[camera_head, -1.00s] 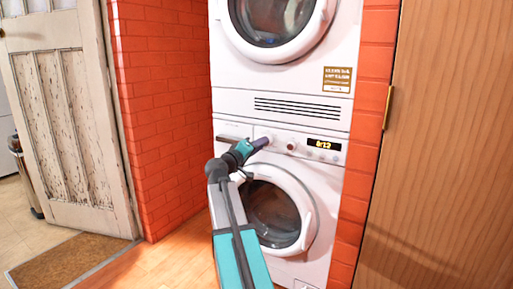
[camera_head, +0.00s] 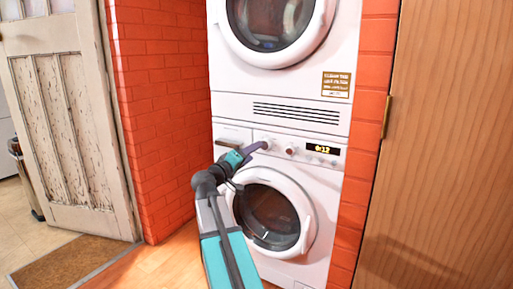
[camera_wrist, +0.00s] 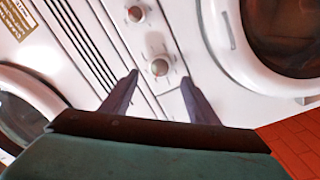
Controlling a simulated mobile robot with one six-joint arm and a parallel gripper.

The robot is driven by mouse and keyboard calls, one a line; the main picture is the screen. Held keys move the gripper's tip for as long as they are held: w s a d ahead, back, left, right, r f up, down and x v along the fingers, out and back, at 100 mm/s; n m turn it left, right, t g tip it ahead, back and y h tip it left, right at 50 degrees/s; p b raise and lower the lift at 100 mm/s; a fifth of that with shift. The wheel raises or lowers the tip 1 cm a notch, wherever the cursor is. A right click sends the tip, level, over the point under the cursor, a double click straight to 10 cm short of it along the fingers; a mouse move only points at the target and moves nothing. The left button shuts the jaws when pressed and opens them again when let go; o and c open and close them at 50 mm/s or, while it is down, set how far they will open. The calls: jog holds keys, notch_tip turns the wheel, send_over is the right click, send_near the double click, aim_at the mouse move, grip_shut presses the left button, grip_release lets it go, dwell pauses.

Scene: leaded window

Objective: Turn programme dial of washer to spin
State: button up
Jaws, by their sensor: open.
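The washer (camera_head: 318,215) is the lower white machine, with a round door and a control panel. Its panel carries two round knobs; I cannot read which one is the programme dial. The left knob lies by my fingertips in the head view and shows clearly in the wrist view (camera_wrist: 159,66). The other knob (camera_head: 291,150) is to its right and also shows in the wrist view (camera_wrist: 136,14). My gripper (camera_wrist: 159,82) is open, its purple fingers on either side of the left knob; contact cannot be told. In the head view my gripper (camera_head: 262,146) partly hides this knob.
A lit display (camera_head: 323,149) sits right of the knobs, with small buttons below it. A dryer (camera_head: 230,75) stands above the washer. A red brick wall (camera_head: 160,110) is on the left and a wooden panel (camera_head: 450,140) on the right.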

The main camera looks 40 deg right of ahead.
jog(key=p+v, duration=0.2)
jog(key=v, duration=0.6)
jog(key=shift+a+f, duration=0.15)
jog(key=shift+a, duration=0.1)
